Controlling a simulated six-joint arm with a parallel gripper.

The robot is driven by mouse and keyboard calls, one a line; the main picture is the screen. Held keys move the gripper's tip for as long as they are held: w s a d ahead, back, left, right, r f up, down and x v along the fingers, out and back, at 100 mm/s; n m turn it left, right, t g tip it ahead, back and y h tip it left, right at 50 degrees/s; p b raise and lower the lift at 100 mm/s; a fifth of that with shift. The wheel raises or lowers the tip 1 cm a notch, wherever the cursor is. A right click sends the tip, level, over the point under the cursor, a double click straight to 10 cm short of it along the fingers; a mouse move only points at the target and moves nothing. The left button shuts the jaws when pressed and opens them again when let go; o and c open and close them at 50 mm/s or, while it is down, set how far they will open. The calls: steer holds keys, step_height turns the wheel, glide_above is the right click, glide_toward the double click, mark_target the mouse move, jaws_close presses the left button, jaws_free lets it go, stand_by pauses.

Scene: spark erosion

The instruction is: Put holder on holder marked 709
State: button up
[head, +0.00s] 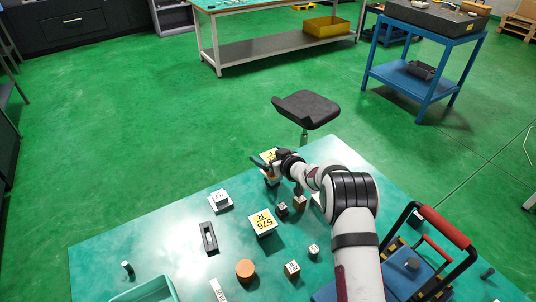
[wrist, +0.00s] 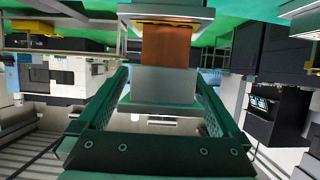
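My gripper (head: 262,163) is above the far edge of the green table. In the wrist view its green fingers (wrist: 162,85) stand on either side of a grey block (wrist: 160,82), apparently gripping it. A copper-brown piece (wrist: 166,46) extends from the block towards a pale plate (wrist: 165,13) at the picture's top; I cannot tell if they touch. In the head view a yellow-labelled holder (head: 271,154) shows by the gripper, partly hidden, its marking unreadable. Another yellow-labelled holder (head: 263,222) reads 576. I cannot read 709 anywhere.
A red-handled blue carrier (head: 412,265) stands at right. A black stool (head: 306,108) stands beyond the table.

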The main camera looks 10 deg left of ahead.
steer(key=shift+r, duration=0.1)
steer(key=v, duration=1.2)
